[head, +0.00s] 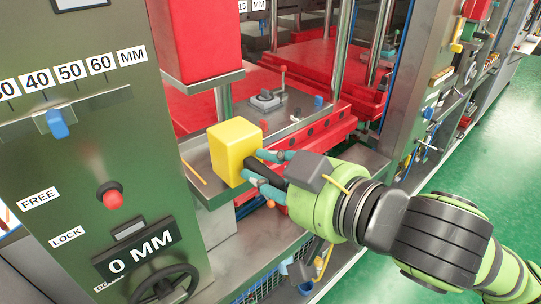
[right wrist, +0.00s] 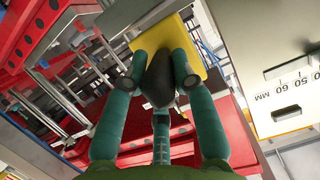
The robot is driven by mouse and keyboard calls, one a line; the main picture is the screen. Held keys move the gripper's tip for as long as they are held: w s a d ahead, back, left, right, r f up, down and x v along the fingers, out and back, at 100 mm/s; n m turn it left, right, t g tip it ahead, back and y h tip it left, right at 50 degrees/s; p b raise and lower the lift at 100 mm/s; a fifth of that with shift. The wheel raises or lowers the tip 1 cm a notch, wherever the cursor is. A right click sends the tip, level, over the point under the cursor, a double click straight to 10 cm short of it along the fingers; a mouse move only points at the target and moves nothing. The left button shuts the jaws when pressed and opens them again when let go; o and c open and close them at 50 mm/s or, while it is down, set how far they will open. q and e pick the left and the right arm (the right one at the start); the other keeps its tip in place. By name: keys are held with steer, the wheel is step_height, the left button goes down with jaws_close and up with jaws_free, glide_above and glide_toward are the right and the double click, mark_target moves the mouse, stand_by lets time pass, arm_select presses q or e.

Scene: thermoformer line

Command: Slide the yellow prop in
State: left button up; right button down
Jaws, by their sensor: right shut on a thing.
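The yellow prop (head: 233,150) is a block with a dark handle (head: 268,170) on its near side. My right gripper (head: 268,172) is shut on this handle and holds the prop at the front of the machine opening, beside the red crossbar. In the right wrist view my teal fingers (right wrist: 158,82) close around the dark handle, with the yellow prop (right wrist: 187,48) just beyond them. Whether the prop touches the metal ledge below it is hard to tell. My left gripper is not in view.
A green panel (head: 85,130) with a scale, a blue slider (head: 57,124), a red knob (head: 112,196) and a "0 MM" plate stands at the left. A red block (head: 198,40) hangs above the opening. A red perforated bar (head: 320,128) runs along the right. Green floor is clear at right.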

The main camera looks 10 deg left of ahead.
steer(key=shift+s+r+p, duration=0.1)
steer(key=shift+r+p, duration=0.2)
steer(key=shift+a+f, duration=0.15)
steer(key=shift+b+x, duration=0.4)
steer(key=shift+x, duration=0.6)
steer(key=shift+w+a+b, duration=0.3)
steer(key=shift+w+a, duration=0.55)
steer(key=shift+a, duration=0.2)
steer(key=shift+w+a+b, duration=0.25)
steer(key=shift+w+a, duration=0.55)
steer(key=shift+a, duration=0.25)
steer(key=shift+f, duration=0.3)
steer(key=shift+d, duration=0.1)
